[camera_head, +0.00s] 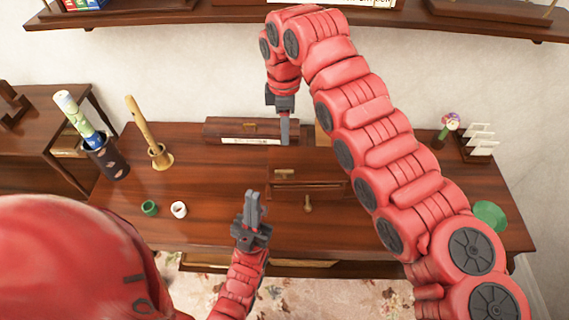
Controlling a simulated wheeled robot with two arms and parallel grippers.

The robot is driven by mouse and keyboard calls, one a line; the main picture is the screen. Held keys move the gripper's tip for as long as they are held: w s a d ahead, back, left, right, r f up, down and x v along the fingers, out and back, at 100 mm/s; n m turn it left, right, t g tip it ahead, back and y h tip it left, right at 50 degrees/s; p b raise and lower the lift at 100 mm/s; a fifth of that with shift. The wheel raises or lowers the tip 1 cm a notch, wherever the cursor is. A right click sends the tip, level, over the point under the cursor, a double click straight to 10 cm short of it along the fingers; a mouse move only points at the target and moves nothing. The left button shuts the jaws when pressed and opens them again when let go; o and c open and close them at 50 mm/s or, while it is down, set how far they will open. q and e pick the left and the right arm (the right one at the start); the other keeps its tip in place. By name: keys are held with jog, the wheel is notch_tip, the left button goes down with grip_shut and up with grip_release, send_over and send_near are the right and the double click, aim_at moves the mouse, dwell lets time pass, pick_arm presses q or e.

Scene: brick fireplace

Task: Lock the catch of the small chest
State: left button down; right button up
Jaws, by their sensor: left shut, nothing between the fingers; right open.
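The small chest (333,187) is dark wood and stands near the middle of the desk, blending with the desk's colour. A small brass piece (308,203) shows at its front; I cannot tell whether this is the catch or how it is set. My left gripper (252,200) is shut and empty, pointing up, in front of the chest and to its left, apart from it. My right gripper (285,135) is open and empty, seen edge-on, pointing down above and behind the chest's left part. My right arm passes by the chest's right side.
A long wooden box (225,131) with a pale label stands behind the chest. At left are a dark vase (104,160), a mortar with pestle (160,157), a green cup (149,208) and a white cup (179,210). A letter rack (480,143) and a green object (490,214) are at right.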

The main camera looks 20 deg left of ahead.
aim_at(284, 170)
notch_tip(284, 170, down, 15)
jog(key=p, duration=0.5)
jog(key=shift+a+r, duration=0.1)
jog(key=shift+r, duration=0.1)
jog(key=shift+f, duration=0.7)
grip_shut()
